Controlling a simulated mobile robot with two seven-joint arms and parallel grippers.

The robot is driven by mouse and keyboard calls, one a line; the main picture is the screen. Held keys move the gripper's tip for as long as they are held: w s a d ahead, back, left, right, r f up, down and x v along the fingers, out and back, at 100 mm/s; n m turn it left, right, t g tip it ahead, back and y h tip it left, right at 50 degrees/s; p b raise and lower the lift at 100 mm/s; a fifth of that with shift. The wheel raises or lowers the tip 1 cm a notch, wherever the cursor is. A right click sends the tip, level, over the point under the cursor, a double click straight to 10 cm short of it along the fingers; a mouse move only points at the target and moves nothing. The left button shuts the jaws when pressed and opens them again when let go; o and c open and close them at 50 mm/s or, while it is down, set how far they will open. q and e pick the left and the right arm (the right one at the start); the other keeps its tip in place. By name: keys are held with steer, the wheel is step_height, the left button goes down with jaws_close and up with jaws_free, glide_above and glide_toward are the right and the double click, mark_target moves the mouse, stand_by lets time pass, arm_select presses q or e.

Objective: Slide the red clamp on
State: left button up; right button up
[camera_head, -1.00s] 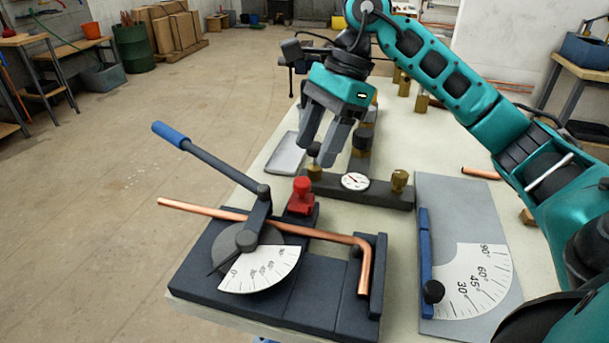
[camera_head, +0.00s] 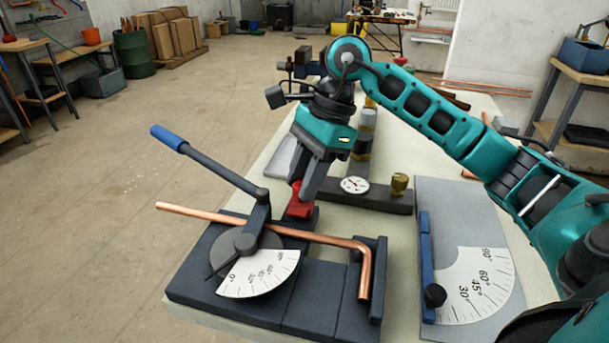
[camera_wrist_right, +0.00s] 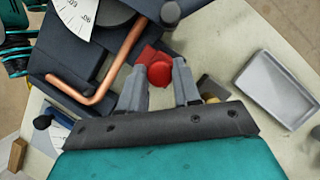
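The red clamp (camera_head: 299,207) sits on the dark bender base (camera_head: 222,290), just behind the bent copper pipe (camera_head: 313,236). My right gripper (camera_head: 307,186) points down over it and hides its knob in the head view. In the right wrist view, the clamp's round knob (camera_wrist_right: 159,73) lies between the fingertips of the right gripper (camera_wrist_right: 160,78). The fingers are apart, one on each side; I cannot tell whether they touch it. The pipe also shows in the right wrist view (camera_wrist_right: 117,62). My left gripper is not in view.
The bender's blue-handled lever (camera_head: 212,164) rises to the left. A dark bar with a dial gauge (camera_head: 354,185) and a brass knob (camera_head: 399,184) lies behind. An angle plate (camera_head: 473,220) is at the right. A grey tray (camera_wrist_right: 275,90) lies nearby.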

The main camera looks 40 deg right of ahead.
mark_target(299, 213)
jaws_close()
steer(key=shift+s+a, duration=0.75)
steer(key=shift+a, duration=0.2)
steer(key=shift+s+a, duration=0.25)
steer(key=shift+a, duration=0.1)
steer(key=shift+s, duration=0.1)
steer(key=o, duration=0.5)
jaws_free()
steer(key=shift+r, duration=0.1)
